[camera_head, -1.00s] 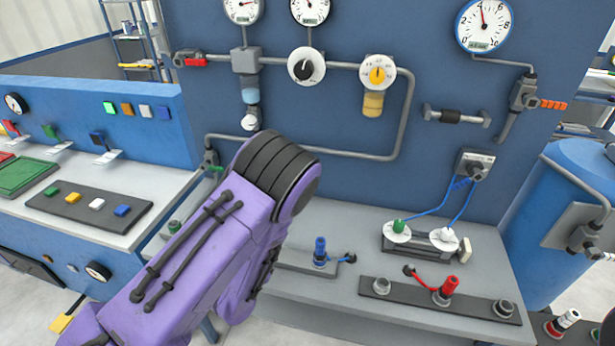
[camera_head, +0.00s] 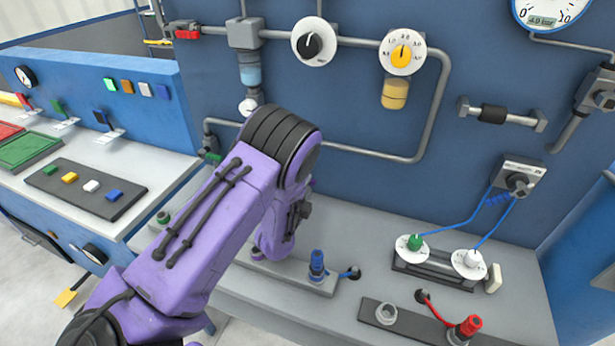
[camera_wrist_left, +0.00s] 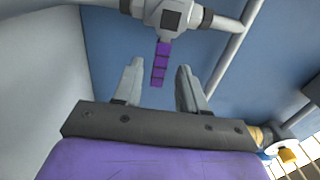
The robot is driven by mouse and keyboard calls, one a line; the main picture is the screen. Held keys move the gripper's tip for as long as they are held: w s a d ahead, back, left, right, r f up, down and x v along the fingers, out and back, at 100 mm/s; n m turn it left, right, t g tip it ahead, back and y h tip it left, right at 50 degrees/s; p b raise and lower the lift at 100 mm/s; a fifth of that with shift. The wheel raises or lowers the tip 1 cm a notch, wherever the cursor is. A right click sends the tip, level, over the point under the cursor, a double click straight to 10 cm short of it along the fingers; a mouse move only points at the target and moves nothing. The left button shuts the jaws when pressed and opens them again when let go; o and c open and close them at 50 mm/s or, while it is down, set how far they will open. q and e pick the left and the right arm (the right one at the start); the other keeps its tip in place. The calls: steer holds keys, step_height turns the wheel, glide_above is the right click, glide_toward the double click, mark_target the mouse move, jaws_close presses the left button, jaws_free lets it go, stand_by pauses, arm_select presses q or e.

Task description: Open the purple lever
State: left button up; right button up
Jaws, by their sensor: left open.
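The purple lever (camera_wrist_left: 160,63) shows in the left wrist view as a short ribbed handle hanging down from a grey valve body (camera_wrist_left: 172,16) on a pipe. My left gripper (camera_wrist_left: 159,76) is open, with one finger on each side of the lever's lower end as seen in this picture. I cannot tell how far the fingertips are from the lever in depth; no contact shows. In the head view my purple left arm covers the middle left, and the lever and the fingers are hidden behind it. My right gripper is not in view.
The blue panel carries pipes, a red lever (camera_head: 187,34), a black dial (camera_head: 314,42) and a yellow dial (camera_head: 402,53). Below, a grey shelf holds a blue connector (camera_head: 317,266), white-capped ports (camera_head: 468,263) and a red connector (camera_head: 465,329). A button console (camera_head: 88,189) stands at left.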

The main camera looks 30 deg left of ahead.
arm_select(q)
steer(key=x, duration=0.3)
jaws_close()
steer(key=shift+d, duration=0.1)
